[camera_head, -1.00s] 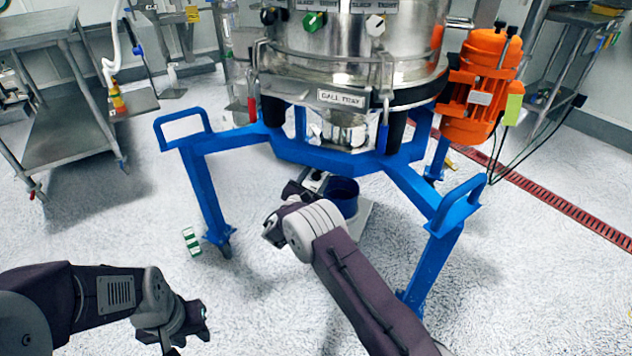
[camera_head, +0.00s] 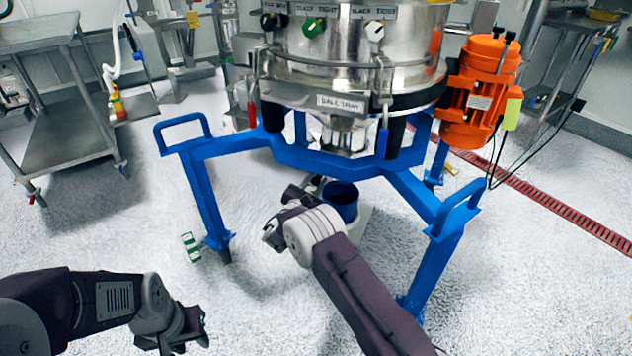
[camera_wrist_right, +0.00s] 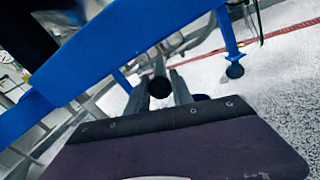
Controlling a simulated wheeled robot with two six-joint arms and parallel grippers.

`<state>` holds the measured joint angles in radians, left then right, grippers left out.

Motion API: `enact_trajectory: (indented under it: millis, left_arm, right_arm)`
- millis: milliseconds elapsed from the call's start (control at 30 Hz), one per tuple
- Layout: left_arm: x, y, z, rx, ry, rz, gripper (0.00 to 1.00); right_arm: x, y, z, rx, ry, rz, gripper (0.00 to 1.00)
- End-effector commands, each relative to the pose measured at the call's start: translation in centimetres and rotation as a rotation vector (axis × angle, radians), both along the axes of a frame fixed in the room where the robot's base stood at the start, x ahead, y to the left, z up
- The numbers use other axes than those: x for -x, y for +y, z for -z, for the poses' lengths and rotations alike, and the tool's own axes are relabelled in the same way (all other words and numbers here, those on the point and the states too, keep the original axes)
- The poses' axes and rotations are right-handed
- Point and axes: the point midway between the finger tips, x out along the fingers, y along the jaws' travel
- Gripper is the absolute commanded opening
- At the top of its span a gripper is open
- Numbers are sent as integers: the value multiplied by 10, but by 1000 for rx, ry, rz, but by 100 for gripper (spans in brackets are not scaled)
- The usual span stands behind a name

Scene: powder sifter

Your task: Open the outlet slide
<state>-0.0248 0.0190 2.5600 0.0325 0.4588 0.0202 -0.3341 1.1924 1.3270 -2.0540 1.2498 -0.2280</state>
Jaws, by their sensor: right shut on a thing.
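The steel sifter (camera_head: 350,65) stands on a blue frame (camera_head: 310,155). Its outlet (camera_head: 345,137) hangs below, over a blue bucket (camera_head: 341,197). My right gripper (camera_head: 300,190) is under the front of the frame, left of the bucket, partly hidden by its own wrist. In the right wrist view, its fingers (camera_wrist_right: 159,90) are shut around a round black knob (camera_wrist_right: 160,87), seemingly the outlet slide's handle. The slide plate itself cannot be made out. My left gripper (camera_head: 195,325) is low at the left, away from the sifter; its jaw opening is unclear.
The blue frame's bar (camera_wrist_right: 100,45) passes close above my right gripper. An orange motor (camera_head: 484,85) is at the sifter's right. A steel cart (camera_head: 60,120) stands at the left. A green-and-white item (camera_head: 191,247) lies by the left leg. Floor in front is clear.

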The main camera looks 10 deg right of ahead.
Motion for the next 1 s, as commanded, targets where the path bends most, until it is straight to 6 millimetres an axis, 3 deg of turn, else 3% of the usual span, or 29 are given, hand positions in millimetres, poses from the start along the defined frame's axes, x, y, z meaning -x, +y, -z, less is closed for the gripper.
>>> enact_trajectory:
  millis: [1000]
  left_arm:
    - [0, 0, -5, 0, 0, 0, 36]
  right_arm:
    - [5, 4, -1, -1, 2, 0, 0]
